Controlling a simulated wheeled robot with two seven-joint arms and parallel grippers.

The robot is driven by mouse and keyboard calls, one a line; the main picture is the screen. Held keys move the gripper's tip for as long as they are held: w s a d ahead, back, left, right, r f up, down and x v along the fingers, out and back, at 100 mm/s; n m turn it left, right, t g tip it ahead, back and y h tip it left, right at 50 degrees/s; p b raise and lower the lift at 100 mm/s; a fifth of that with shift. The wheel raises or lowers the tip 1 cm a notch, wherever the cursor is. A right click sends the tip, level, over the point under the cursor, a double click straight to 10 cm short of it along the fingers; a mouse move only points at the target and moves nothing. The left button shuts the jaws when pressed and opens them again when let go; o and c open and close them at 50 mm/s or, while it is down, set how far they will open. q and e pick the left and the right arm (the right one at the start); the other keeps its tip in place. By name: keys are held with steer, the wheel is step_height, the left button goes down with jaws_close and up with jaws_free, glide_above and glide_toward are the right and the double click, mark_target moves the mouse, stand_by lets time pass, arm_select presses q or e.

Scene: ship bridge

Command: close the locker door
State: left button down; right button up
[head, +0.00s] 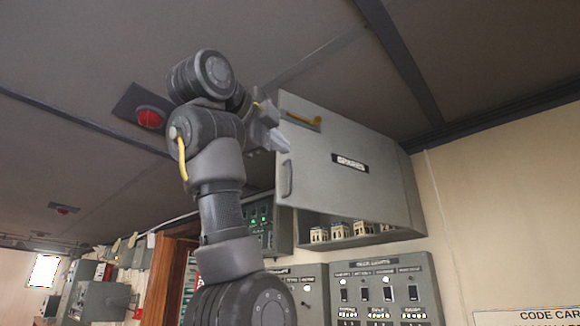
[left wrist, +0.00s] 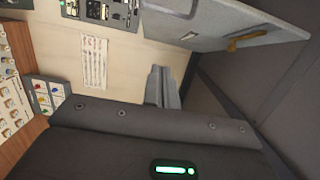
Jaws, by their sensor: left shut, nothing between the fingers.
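The grey locker (head: 395,215) hangs high on the wall under the ceiling. Its door (head: 335,195), with a label plate (head: 350,163), a yellow bar and a grey handle (head: 288,180), stands open. Boxes on the shelf show below it. The door (left wrist: 220,15) also crosses the top of the left wrist view, with the yellow bar (left wrist: 246,40) near its edge. My left gripper (head: 280,142) is shut and empty beside the door's left edge in the head view; whether it touches cannot be told. Its fingers (left wrist: 163,88) point below the door in the wrist view. My right gripper is not shown.
Small pale boxes (head: 340,231) sit on the locker's shelf. Switch panels (head: 385,290) fill the wall below. The ceiling, with a red lamp (head: 150,118), is close above my left arm. A wooden door frame (head: 165,280) stands at the lower left.

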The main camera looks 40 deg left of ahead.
mark_target(290, 168)
arm_select(q)
steer(key=w+a+p, duration=0.2)
steer(key=w+p, duration=0.1)
steer(key=w+a+p, duration=0.1)
steer(key=w+p, duration=0.1)
steer(key=w, duration=0.1)
steer(key=w+a+p, duration=0.2)
steer(key=w+p, duration=0.1)
steer(key=shift+w+a+p, duration=0.25)
steer(key=shift+a+p, duration=0.05)
steer(key=shift+p, duration=0.05)
steer(key=shift+d, duration=0.1)
